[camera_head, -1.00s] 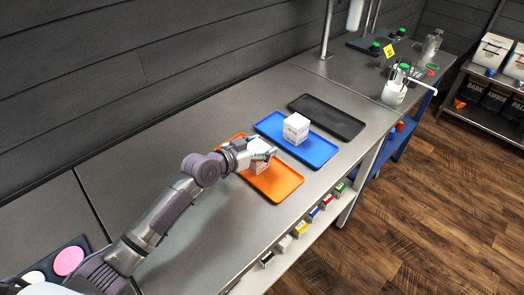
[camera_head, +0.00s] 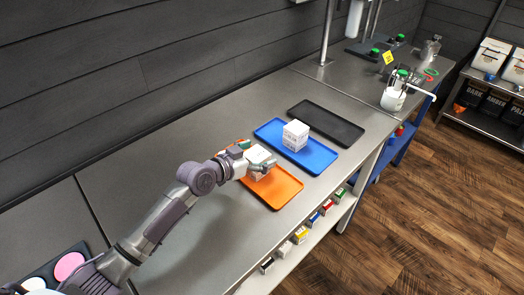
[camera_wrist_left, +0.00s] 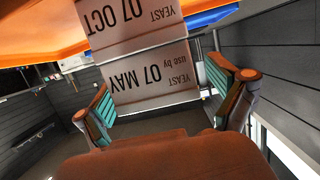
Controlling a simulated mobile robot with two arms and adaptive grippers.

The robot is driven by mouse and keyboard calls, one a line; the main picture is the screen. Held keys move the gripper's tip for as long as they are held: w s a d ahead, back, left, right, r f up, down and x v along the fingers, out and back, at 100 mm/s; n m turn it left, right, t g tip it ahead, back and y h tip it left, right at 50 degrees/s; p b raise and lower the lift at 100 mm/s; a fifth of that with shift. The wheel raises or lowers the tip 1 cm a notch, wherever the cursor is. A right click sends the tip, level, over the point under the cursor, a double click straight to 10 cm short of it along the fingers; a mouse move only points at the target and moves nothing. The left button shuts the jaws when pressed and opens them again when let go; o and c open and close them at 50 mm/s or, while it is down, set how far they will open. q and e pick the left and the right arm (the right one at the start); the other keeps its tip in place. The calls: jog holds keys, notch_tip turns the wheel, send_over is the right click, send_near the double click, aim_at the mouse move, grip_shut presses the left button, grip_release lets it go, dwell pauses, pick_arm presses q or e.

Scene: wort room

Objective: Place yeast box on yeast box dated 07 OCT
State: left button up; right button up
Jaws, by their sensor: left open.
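My left gripper (camera_head: 254,157) is open at the white yeast boxes over the orange tray (camera_head: 284,190). In the left wrist view, which looks upside down, a box marked "use by 07 MAY" (camera_wrist_left: 150,78) lies between the spread fingers, with gaps at its sides. It rests against the yeast box marked 07 OCT (camera_wrist_left: 130,22), which is on the orange tray side, so the 07 MAY box sits on top of it. The gripper partly hides the stack (camera_head: 259,156) in the head view. My right gripper is not in view.
A blue tray (camera_head: 322,160) beside the orange one holds white boxes (camera_head: 295,134). A black tray (camera_head: 335,122) beyond it is empty. Small coloured boxes (camera_head: 314,219) line the shelf below the front edge. The counter left of the arm is mostly clear.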

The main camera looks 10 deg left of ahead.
pick_arm(q)
jog(key=p+v, duration=0.3)
jog(key=v, duration=0.8)
jog(key=shift+d, duration=0.1)
